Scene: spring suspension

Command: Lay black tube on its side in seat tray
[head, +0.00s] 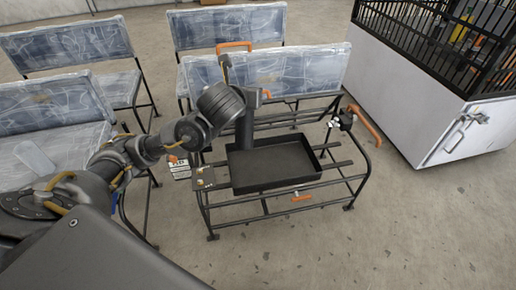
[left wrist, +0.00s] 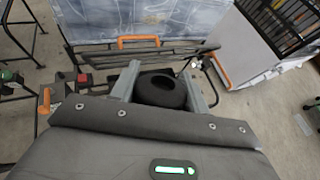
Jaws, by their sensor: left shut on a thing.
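The black tube (head: 244,131) is upright in the head view, at the back left part of the shallow black seat tray (head: 290,183). In the left wrist view the tube (left wrist: 160,88) shows its round open end between my two grey fingers. My left gripper (head: 246,101) is shut on the tube near its top. I cannot tell whether the tube's lower end touches the tray floor. The rest of the visible tray is empty. My right gripper is not in view.
The tray rests on a black tubular seat frame (head: 328,194) with orange handles. Clouded seat backs (head: 310,68) stand behind it. A white cabinet with a black cage (head: 400,95) stands at the right. The front floor is clear.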

